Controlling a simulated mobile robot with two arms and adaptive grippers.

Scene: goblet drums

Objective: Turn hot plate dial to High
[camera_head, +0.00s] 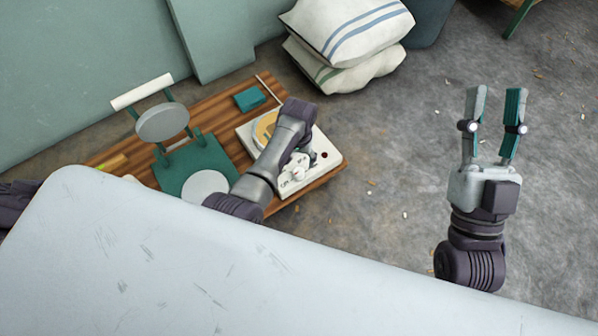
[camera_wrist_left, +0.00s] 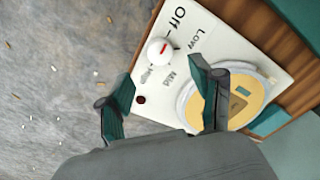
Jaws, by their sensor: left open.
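The white hot plate (camera_head: 245,131) with a brass-coloured disc sits on the wooden table. Its round white dial (camera_wrist_left: 160,51) has a red mark, and the words Off, Low, Mid and High are printed around it. I cannot tell which word the mark points at. My left gripper (camera_wrist_left: 161,72) is open, with its two teal-padded fingers apart and nothing between them; the dial shows just beyond the fingertips. In the head view my left arm covers part of the hot plate and its fingertips are hidden. My right gripper (camera_head: 494,100) is open and empty over the floor at right.
A dark red light (camera_wrist_left: 140,99) is on the hot plate near the dial. A green stand with a grey disc (camera_head: 162,123) and a small teal block (camera_head: 250,98) are on the wooden table (camera_head: 212,108). Stacked sacks (camera_head: 345,40) lie behind. The floor at right is open.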

